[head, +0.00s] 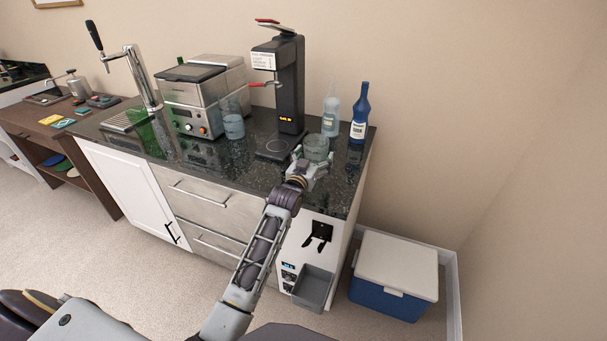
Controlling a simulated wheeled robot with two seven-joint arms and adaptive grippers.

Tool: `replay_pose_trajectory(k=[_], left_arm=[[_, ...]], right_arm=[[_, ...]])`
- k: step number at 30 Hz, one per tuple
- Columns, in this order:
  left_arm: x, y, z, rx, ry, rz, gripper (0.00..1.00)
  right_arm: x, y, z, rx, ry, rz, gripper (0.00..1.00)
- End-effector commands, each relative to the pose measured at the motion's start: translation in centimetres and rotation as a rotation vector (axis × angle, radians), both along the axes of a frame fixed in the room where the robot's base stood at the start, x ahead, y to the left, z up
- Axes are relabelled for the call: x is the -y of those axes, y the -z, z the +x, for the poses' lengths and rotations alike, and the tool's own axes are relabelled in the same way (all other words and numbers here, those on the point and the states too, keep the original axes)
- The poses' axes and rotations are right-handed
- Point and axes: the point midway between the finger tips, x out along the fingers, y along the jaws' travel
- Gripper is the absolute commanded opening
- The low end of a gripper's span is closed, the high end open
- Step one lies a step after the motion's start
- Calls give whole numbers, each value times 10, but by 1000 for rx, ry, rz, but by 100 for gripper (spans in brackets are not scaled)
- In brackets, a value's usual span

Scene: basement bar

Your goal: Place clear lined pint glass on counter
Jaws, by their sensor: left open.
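A clear glass (316,147) stands upright on the dark counter (255,172), near its right front part. I cannot make out lines on it for sure. My left gripper (311,164) is at the near side of this glass, with its fingers open around its lower part. The fingers partly hide the glass base, and I cannot tell whether they touch it. Another clear, bluish glass (233,124) stands farther left on the counter, in front of the steel machine. My right gripper is not in view.
A black dispenser (291,85) stands just behind the glass. A clear bottle (331,116) and a blue bottle (360,112) stand at the back right. A steel machine (190,95) and a tap (141,75) are left. A blue cooler (385,305) is on the floor.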

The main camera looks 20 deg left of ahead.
Motion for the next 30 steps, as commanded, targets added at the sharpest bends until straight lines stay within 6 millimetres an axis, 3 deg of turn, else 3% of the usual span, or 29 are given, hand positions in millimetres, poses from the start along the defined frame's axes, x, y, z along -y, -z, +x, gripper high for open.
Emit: replay_pose_trajectory(k=[30], left_arm=[[-3, 0, -90, 0, 0, 0, 87]], right_arm=[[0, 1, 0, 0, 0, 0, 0]])
